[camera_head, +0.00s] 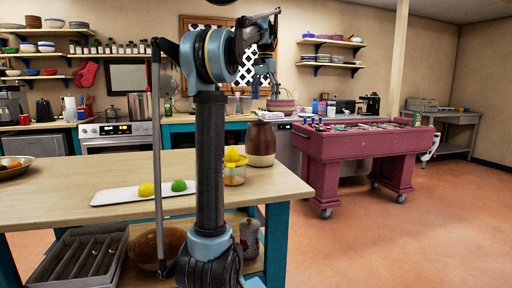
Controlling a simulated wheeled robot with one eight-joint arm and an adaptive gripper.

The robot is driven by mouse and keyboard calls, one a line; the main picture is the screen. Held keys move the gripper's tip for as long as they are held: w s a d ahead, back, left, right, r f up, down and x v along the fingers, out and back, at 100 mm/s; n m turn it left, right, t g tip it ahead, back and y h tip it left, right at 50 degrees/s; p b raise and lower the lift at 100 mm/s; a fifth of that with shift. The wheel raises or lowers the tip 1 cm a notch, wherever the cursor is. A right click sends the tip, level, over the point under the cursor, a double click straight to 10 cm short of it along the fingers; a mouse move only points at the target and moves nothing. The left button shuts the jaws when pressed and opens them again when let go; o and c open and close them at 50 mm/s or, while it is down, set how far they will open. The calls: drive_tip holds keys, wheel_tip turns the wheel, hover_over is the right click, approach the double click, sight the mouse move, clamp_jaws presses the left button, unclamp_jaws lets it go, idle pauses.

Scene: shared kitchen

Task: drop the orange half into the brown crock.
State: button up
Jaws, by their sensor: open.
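A yellow rounded piece (146,189) and a green rounded piece (179,186) lie on a long white plate (118,196). I cannot tell for sure whether the yellow piece is the orange half; no clearly orange half shows on the plate. My gripper (265,92) hangs above the crock, apart from it. It is small and dark, appears empty, and its fingers point down and are open.
A yellow citrus juicer (235,168) stands just left of the crock, partly behind my arm. A bowl with fruit (14,168) sits at the counter's left end. Free wood (70,180) lies between bowl and plate. A red wheeled table (350,150) stands to the right.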

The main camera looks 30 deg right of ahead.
wheel_tip(320, 180, up, 7)
drive_tip(key=shift+r, duration=0.15)
idle(0.7)
